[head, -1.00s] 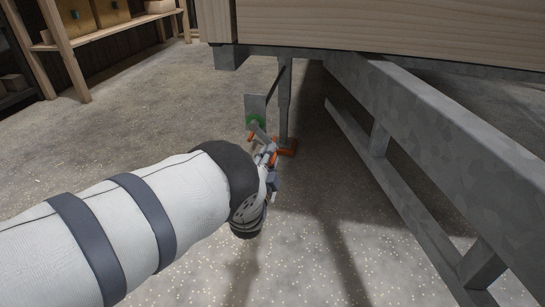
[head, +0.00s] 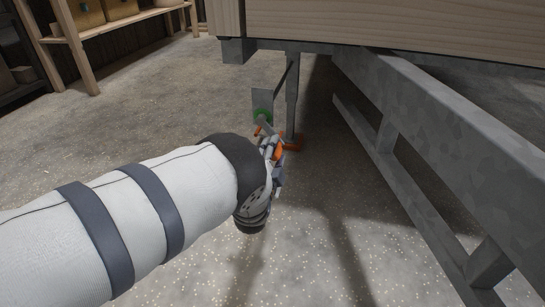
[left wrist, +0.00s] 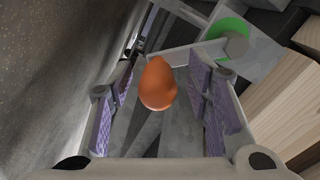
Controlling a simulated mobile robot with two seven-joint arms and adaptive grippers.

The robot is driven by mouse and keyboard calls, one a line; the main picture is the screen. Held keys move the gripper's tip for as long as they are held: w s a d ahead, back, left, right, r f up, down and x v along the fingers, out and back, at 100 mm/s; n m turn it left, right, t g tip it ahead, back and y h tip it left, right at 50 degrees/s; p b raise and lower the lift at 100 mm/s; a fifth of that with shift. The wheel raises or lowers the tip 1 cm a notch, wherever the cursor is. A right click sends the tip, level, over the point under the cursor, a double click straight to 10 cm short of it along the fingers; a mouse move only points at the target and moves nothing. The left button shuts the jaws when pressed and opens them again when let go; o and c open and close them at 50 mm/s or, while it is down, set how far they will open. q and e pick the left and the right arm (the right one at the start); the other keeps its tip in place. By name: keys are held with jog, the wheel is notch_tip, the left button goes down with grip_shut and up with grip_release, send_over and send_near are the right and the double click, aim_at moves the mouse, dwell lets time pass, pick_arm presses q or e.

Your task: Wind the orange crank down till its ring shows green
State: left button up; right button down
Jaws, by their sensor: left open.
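The crank's orange knob (left wrist: 158,85) sits between the open fingers of my left gripper (left wrist: 162,100) in the left wrist view, with a gap to the pads on both sides. A grey crank arm (left wrist: 185,55) runs from the knob to a hub with a green ring (left wrist: 236,28). In the head view the green ring (head: 262,113) shows on a grey plate (head: 262,98) beside the trailer's support leg (head: 291,95). My left gripper (head: 275,152) is just below it, partly hidden by my wrist. My right gripper is not in view.
The wooden trailer body (head: 390,30) is overhead, and a grey metal frame beam (head: 440,130) runs along the right. Wooden shelves (head: 110,28) stand at the back left. The floor (head: 150,120) between is clear.

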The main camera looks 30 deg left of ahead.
pick_arm(q)
jog(key=v, duration=1.1)
jog(key=shift+s, duration=0.35)
jog(key=shift+d, duration=0.1)
